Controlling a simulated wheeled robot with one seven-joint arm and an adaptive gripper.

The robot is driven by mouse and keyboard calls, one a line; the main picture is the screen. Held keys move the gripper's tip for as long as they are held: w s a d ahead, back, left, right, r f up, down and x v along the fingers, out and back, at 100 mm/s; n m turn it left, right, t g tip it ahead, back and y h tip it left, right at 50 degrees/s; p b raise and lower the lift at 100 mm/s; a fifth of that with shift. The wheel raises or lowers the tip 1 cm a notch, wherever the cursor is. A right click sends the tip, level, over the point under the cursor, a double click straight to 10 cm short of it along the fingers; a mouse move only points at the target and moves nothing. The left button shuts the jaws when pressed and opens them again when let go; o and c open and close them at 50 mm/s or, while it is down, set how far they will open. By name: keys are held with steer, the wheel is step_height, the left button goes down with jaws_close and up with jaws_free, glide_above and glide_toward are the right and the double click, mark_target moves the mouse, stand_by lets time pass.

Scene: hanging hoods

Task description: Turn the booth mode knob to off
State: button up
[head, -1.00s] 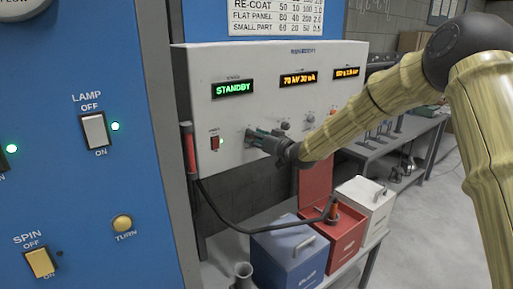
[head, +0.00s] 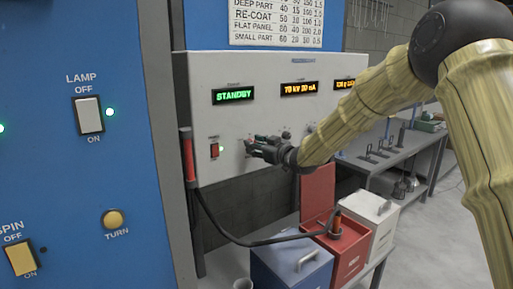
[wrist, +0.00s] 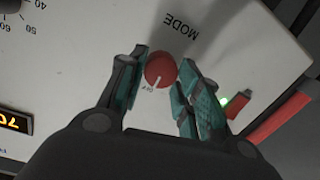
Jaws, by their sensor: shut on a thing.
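The booth mode knob (wrist: 160,68) is round and red with a white pointer line. In the wrist view it sits between my fingertips below the word MODE, which appears upside down. Its pointer faces the bottom of the picture, slightly left, toward a small label that I cannot read surely. My gripper (wrist: 158,85), with teal finger pads, is shut on the knob. In the head view my gripper (head: 255,147) is at the front of the white control panel (head: 262,72), and its fingers mostly hide the knob. The green display (head: 234,96) reads STANDBY.
A red rocker switch (head: 214,148) with a green light is left of my gripper. A red-handled cable (head: 187,155) hangs at the panel's left edge. Blue (head: 290,270), red (head: 343,252) and white (head: 384,215) boxes stand below. A blue cabinet (head: 60,180) is at left.

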steer(key=shift+d, duration=0.1)
steer(key=o, duration=1)
steer(key=v, duration=1.2)
steer(key=shift+f, duration=0.1)
